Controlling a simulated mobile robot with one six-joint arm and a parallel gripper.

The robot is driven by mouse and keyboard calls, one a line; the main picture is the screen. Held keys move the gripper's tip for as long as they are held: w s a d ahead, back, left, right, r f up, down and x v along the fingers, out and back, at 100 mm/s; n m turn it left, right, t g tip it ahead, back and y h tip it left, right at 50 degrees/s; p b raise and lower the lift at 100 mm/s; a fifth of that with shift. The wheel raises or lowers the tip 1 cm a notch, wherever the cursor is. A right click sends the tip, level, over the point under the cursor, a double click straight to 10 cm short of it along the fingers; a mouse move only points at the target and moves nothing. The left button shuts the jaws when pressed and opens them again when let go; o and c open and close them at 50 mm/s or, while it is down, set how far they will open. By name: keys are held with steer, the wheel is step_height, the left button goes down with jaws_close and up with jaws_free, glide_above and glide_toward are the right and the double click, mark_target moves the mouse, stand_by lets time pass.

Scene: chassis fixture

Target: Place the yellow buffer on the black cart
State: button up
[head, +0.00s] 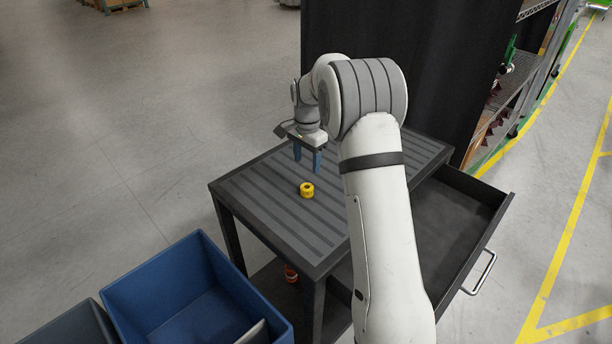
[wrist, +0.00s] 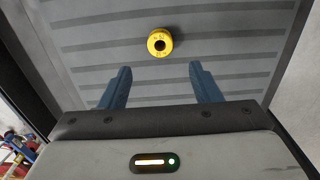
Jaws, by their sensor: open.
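The yellow buffer (head: 307,190) is a small ring-shaped piece with a dark centre hole. It stands on the ridged grey top of the black cart (head: 262,214). In the wrist view the buffer (wrist: 160,42) lies beyond the fingertips, roughly midway between their lines. My gripper (head: 308,168) points down above the cart top, a little behind the buffer in the head view. Its blue fingers (wrist: 160,72) are apart with nothing between them. The buffer and fingers are not touching.
An open, empty-looking drawer (head: 440,230) sticks out on the cart's right side. A blue bin (head: 195,290) stands at the front left. A red item (head: 290,273) sits on the lower shelf. A dark panel (head: 400,60) stands behind. The cart top around the buffer is clear.

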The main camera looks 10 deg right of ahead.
steer(key=s+r+n+t, duration=0.2)
steer(key=s+r+n, duration=0.3)
steer(key=s+r, duration=1)
steer(key=s+f+n, duration=0.1)
steer(key=s+n, duration=0.2)
steer(key=s, duration=0.8)
steer(key=s+f+n+t, duration=0.1)
steer(key=s+f+n, duration=0.1)
steer(key=s, duration=0.9)
steer(key=shift+s+f+n, duration=0.2)
steer(key=shift+f+n, duration=0.05)
steer(key=shift+n, duration=0.35)
steer(key=shift+c, duration=0.6)
